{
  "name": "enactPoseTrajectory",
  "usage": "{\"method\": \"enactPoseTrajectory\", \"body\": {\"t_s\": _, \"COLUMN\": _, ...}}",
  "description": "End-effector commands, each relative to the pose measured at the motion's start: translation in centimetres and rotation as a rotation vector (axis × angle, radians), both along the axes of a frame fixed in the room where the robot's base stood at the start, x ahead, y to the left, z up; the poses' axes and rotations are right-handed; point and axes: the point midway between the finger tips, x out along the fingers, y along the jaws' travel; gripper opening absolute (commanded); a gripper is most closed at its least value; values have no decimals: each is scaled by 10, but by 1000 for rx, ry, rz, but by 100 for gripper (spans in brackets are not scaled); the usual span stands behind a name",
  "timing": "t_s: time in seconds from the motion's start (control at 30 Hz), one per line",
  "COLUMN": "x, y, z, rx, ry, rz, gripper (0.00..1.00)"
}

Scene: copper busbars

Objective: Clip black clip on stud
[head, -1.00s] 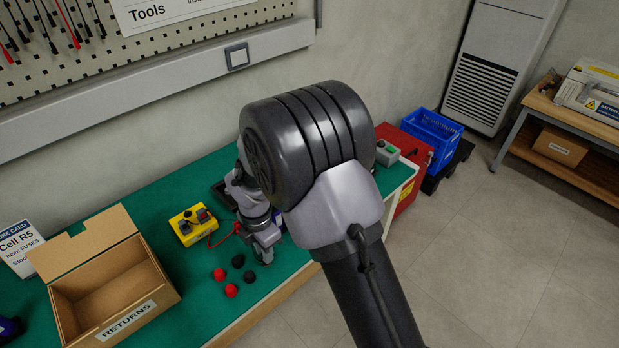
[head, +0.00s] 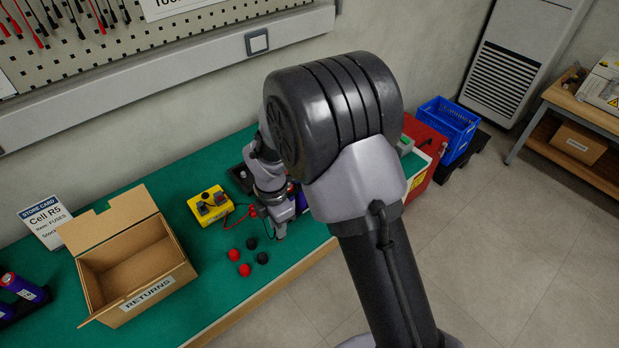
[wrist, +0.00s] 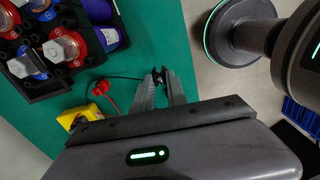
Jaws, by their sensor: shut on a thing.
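My gripper (wrist: 160,92) is shut on the black clip (wrist: 160,76), which sits between the fingertips in the wrist view. A thin black lead runs from it to the left. In the head view my gripper (head: 279,233) is low over the bench's front edge, partly behind my arm, and the clip is too small to make out. Metal studs, including one with a red collar (wrist: 66,48) and one with a blue collar (wrist: 24,64), stand in a black holder at upper left of the wrist view, apart from the clip. My arm hides them in the head view.
A yellow tester (head: 211,205) with a red clip (wrist: 102,89) on a red lead lies near my gripper. Several loose red and black caps (head: 234,255) lie in front. The RETURNS box (head: 135,268) stands left. Purple cylinders (wrist: 110,40) lie beside the holder.

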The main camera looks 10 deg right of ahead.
Motion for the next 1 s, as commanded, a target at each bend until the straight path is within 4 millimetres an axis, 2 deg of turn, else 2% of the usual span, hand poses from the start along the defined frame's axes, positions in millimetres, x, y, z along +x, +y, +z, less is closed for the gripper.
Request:
{"method": "enactPoseTrajectory", "body": {"t_s": 0.3, "x": -8, "y": -60, "z": 27, "rx": 0, "ry": -1, "rz": -755, "gripper": 0}}
{"method": "enactPoseTrajectory", "body": {"t_s": 0.6, "x": -19, "y": -103, "z": 48, "rx": 1, "ry": -2, "rz": -1355, "gripper": 0}}
{"method": "enactPoseTrajectory", "body": {"t_s": 0.77, "x": -20, "y": -123, "z": 62, "rx": 0, "ry": -2, "rz": -1596, "gripper": 0}}
{"method": "enactPoseTrajectory", "body": {"t_s": 0.83, "x": -15, "y": -132, "z": 73, "rx": 1, "ry": -3, "rz": -1682, "gripper": 0}}
{"method": "enactPoseTrajectory", "body": {"t_s": 1.0, "x": 8, "y": -142, "z": 94, "rx": -2, "ry": -2, "rz": -1656, "gripper": 0}}
